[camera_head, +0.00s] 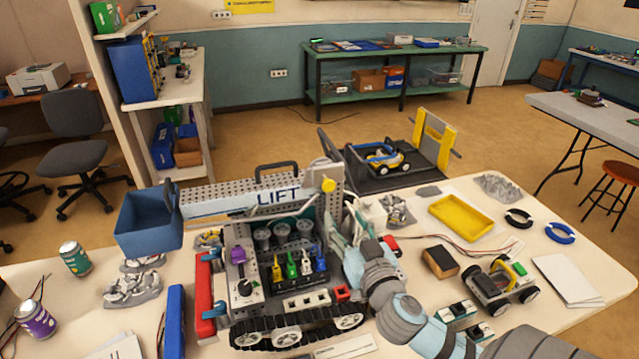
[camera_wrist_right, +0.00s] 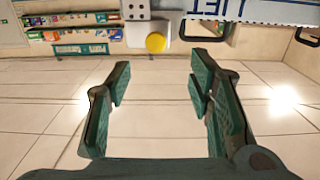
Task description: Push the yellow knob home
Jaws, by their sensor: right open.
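The yellow knob (camera_head: 328,185) is a round button on a light plate at the right end of the perforated grey beam marked LIFT (camera_head: 278,196). It stands out from its plate in the right wrist view (camera_wrist_right: 155,42). My right gripper (camera_wrist_right: 160,75) is open and empty. Its two green-padded fingers are apart, with the knob showing beyond the gap between them, and they do not appear to touch it. In the head view my right arm reaches in from the lower right, up to just below the knob. My left gripper is in neither view.
A tracked vehicle with coloured levers (camera_head: 292,268) stands below the beam. A blue bin (camera_head: 148,222) is left, a yellow tray (camera_head: 461,217) right. A small wheeled car (camera_head: 490,285) and dark block (camera_head: 440,262) lie right of my arm. Floor shows behind the gripper in the wrist view.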

